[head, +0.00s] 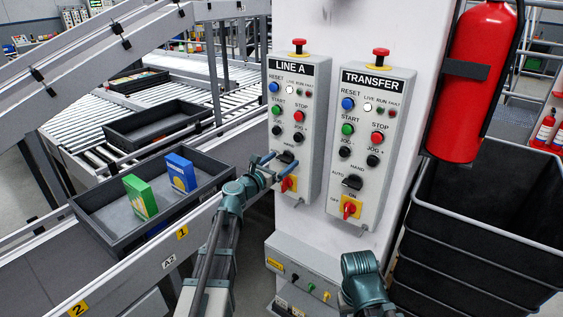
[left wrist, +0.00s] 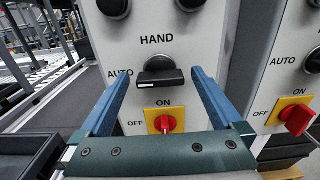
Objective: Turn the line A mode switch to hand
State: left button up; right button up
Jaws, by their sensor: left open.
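The line A panel (head: 299,125) is a light grey box on a white column. Its mode switch (head: 286,156) is a black knob low on the panel, below the HAND label; it also shows in the left wrist view (left wrist: 160,74). There its bar lies roughly level, with HAND above and AUTO to the left. My left gripper (head: 278,164) is open at the switch. In the left wrist view its blue fingers (left wrist: 156,92) stand on the left and right of the knob, with visible gaps. The right gripper's jaws are not seen.
A red ON/OFF switch on a yellow plate (left wrist: 165,121) is just below the mode switch. The similar TRANSFER panel (head: 369,145) stands close on the right. A tray (head: 105,222) with boxes lies left.

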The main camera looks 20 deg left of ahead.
pick_arm(q)
jog(key=shift+w, duration=0.1)
jog(key=c, duration=1.3)
jog(key=m, duration=0.5)
jog(key=shift+d, duration=0.1)
jog(key=m, duration=0.8)
jog(key=shift+d+f+m, duration=0.1)
jog(key=shift+m, duration=2.3)
jog(key=shift+f, duration=0.1)
